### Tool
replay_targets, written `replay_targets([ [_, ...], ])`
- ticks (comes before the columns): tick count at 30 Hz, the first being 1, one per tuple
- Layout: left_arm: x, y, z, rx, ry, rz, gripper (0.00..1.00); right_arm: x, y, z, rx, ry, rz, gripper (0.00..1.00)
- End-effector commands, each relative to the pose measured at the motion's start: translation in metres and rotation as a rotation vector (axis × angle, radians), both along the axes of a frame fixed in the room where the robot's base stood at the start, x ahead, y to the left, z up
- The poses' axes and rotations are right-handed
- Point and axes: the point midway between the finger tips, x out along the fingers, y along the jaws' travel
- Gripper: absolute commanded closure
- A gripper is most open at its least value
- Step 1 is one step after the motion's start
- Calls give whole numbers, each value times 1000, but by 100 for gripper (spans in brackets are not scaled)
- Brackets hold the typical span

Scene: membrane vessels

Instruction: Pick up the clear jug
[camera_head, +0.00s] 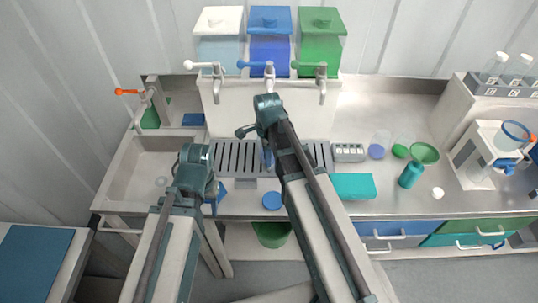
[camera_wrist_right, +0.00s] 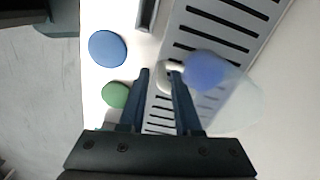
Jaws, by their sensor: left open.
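The clear jug (camera_wrist_right: 238,104) is see-through with a blue round part, seen from above in the right wrist view. It stands over the slotted drain grille, with its pale handle (camera_wrist_right: 172,78) towards my right gripper. My right gripper (camera_wrist_right: 158,76) has its two fingers apart, with the handle at the tips, partly behind one finger. I cannot see a grip on it. In the head view my right arm hides most of the jug, and a bit of blue (camera_head: 267,155) shows beside the arm. My left gripper (camera_head: 195,160) is over the sink's right side, its fingers not clear.
A blue disc (camera_head: 272,201) lies near the counter's front edge, and a green disc (camera_wrist_right: 115,95) lies beside it. White, blue and green tanks (camera_head: 270,50) with taps stand behind the grille (camera_head: 240,158).

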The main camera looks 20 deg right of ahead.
Motion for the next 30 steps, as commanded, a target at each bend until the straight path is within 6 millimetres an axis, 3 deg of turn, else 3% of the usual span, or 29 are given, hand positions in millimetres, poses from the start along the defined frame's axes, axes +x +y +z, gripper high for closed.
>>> replay_targets([
  [8,0,0,-8,0,0,0,49,1,-1,-8,0,0,0,68],
  [19,0,0,-51,0,0,1,49,3,-4,-51,0,0,0,68],
  [28,0,0,-51,0,0,0,49,3,-4,-51,0,0,0,68],
  [30,0,0,-51,0,0,0,49,3,-4,-51,0,0,0,79],
])
